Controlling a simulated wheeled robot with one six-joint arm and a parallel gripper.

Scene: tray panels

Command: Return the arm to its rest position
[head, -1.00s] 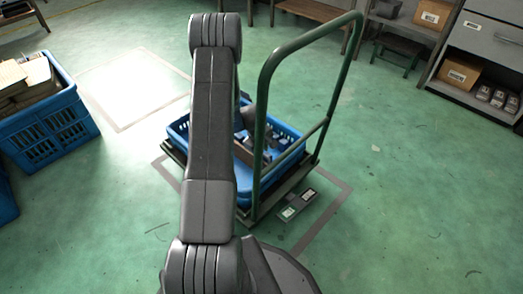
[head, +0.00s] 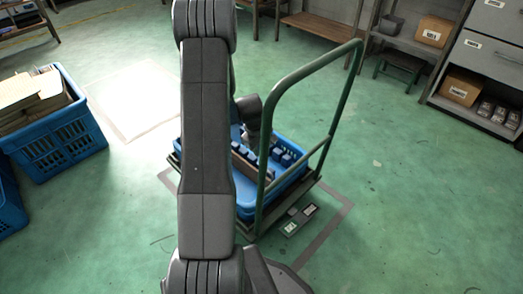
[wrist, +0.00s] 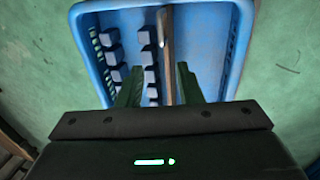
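My gripper (wrist: 158,84) is open, its two dark fingers apart with nothing seen held between them. It points down over the blue crate (wrist: 246,12) on the cart. In the head view my arm hides part of that crate (head: 246,208), and the gripper's fingers cannot be made out. In the wrist view a brown divider (wrist: 167,55) runs lengthwise through the crate, in line with the gap between the fingers. Whether the fingers touch anything is unclear. Several dark blue pieces (wrist: 110,55) stand in rows left of the divider; the right side looks empty.
The cart's green handle (head: 268,115) rises just right of my arm. Another blue crate (head: 55,140) with cardboard pieces stands at left. Shelves (head: 420,60) line the back right. A small flat device (head: 300,218) lies by the cart. Open floor lies at right.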

